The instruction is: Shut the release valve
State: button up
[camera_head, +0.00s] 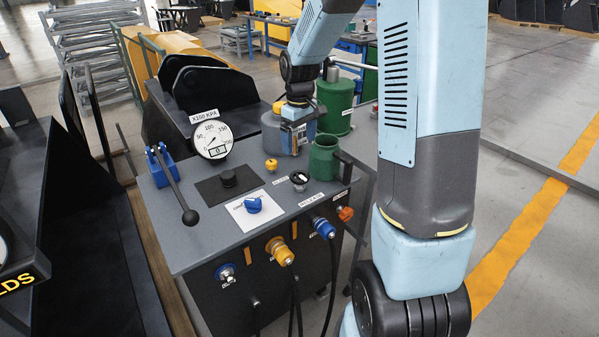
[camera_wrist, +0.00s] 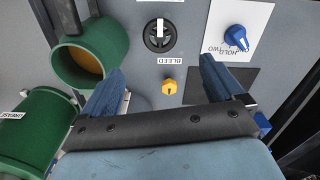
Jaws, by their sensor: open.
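A black round valve with a pale bar handle (camera_head: 299,178) sits on the grey panel top, and it also shows in the wrist view (camera_wrist: 159,34). A label reading BLEED lies between it and a small yellow knob (camera_head: 271,165), also in the wrist view (camera_wrist: 168,87). My gripper (camera_head: 288,138) is above the panel behind the yellow knob. In the wrist view its blue fingers (camera_wrist: 163,76) are spread, with the yellow knob between them in the picture. The gripper is empty and apart from the valve.
A blue knob (camera_head: 253,205) sits on a white card marked HOLD TWO. A gauge (camera_head: 212,139), a black lever (camera_head: 173,185) and an open green cup (camera_head: 324,157) stand on the panel. A green canister (camera_head: 335,104) is behind. Coloured couplers (camera_head: 280,251) line the front face.

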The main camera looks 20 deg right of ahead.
aim_at(299, 174)
notch_tip(299, 174, down, 12)
dwell(0.5)
jog(key=c, duration=1)
jog(key=shift+c, duration=0.2)
